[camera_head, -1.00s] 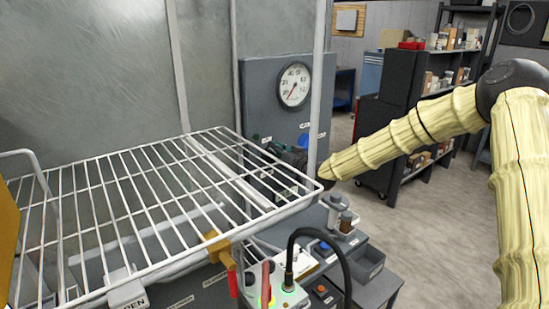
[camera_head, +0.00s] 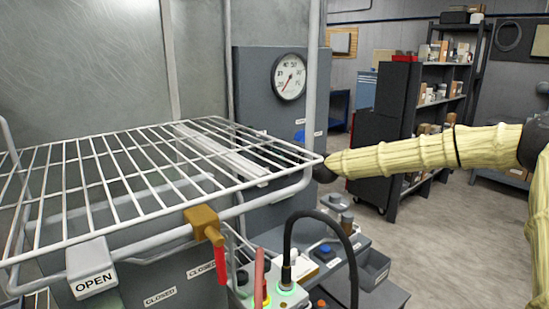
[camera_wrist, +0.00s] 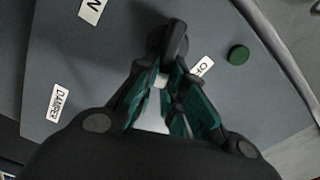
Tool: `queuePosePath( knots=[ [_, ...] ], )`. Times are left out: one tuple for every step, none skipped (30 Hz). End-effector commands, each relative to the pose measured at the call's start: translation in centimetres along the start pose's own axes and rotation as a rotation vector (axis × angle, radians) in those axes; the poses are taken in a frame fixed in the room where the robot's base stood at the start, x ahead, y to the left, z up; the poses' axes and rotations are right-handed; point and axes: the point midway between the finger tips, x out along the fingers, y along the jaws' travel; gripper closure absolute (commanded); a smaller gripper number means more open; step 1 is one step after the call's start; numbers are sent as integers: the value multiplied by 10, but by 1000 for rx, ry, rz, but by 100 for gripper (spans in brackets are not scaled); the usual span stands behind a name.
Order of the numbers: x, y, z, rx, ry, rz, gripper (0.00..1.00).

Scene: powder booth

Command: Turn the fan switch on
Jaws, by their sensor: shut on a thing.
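In the wrist view, my gripper (camera_wrist: 168,85) has its teal-padded fingers closed around a dark lever (camera_wrist: 175,38) on a grey panel (camera_wrist: 110,60). A small pale piece shows between the fingertips. A partly hidden label beginning "O" (camera_wrist: 203,67) sits right of the fingers, and a label ending in "N" (camera_wrist: 92,10) is at the top left. No label reading "fan" is legible, so I cannot tell whether this lever is the fan switch. In the head view, my forearm reaches left behind the rack's corner, and the gripper is hidden.
A green button (camera_wrist: 238,55) and a "DAMPER" label (camera_wrist: 55,103) are on the panel. In the head view, a white wire rack (camera_head: 140,190) crosses the foreground. A gauge (camera_head: 289,77) stands behind it. A black hose (camera_head: 325,225) arches over a control box (camera_head: 290,295).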

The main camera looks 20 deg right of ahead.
Motion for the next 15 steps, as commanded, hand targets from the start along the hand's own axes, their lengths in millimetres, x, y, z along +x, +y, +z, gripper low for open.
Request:
queuePosePath(
  knots=[
    [0, 10, 3, 42, -2, 2, 100],
    [0, 11, 3, 67, -1, 2, 100],
    [0, 11, 3, 100, -1, 2, 100],
    [0, 11, 3, 123, -1, 2, 100],
    [0, 12, 3, 145, -2, 3, 100],
    [0, 12, 3, 173, -2, 2, 100],
    [0, 12, 3, 193, -1, 2, 100],
    [0, 12, 3, 211, -1, 2, 100],
    [0, 13, 3, 235, -2, 2, 100],
    [0, 13, 3, 252, -2, 3, 100],
    [0, 13, 3, 268, -2, 3, 100],
    [0, 13, 3, 285, -2, 2, 100],
    [0, 13, 3, 298, -2, 2, 100],
    [0, 13, 3, 310, -1, 3, 100],
    [0, 13, 3, 325, -1, 3, 100]
  ],
)
